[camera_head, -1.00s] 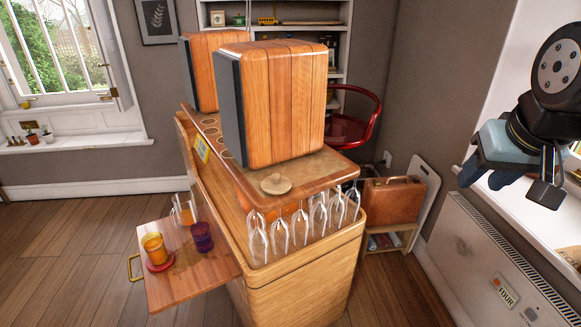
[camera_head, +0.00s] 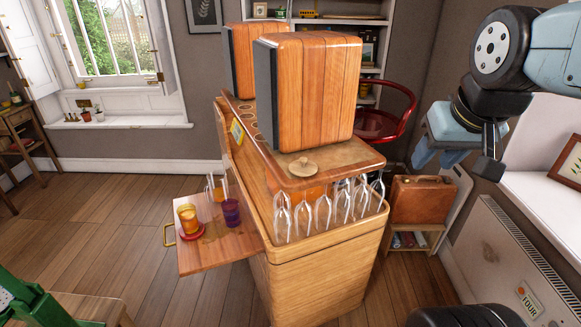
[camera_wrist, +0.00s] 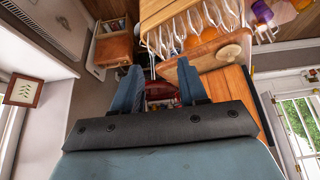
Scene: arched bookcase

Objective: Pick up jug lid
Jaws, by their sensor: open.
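The jug lid (camera_head: 303,167) is a round, light wooden disc with a small knob. It lies on the brown top (camera_head: 345,157) of the bar cabinet, in front of the nearer wooden speaker box. The wrist view shows the lid (camera_wrist: 228,53) at upper right, on the cabinet top. My gripper (camera_head: 457,160) is in the air at the right of the head view, well apart from the lid. In the wrist view my gripper (camera_wrist: 160,82) has its two blue fingers spread, with nothing held between them.
Wine glasses (camera_head: 325,210) hang under the top's front edge, below the lid. The speaker box (camera_head: 310,95) stands close behind the lid. A fold-out shelf (camera_head: 215,252) holds orange and purple cups. A radiator (camera_head: 510,260) and a briefcase (camera_head: 420,198) are at right.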

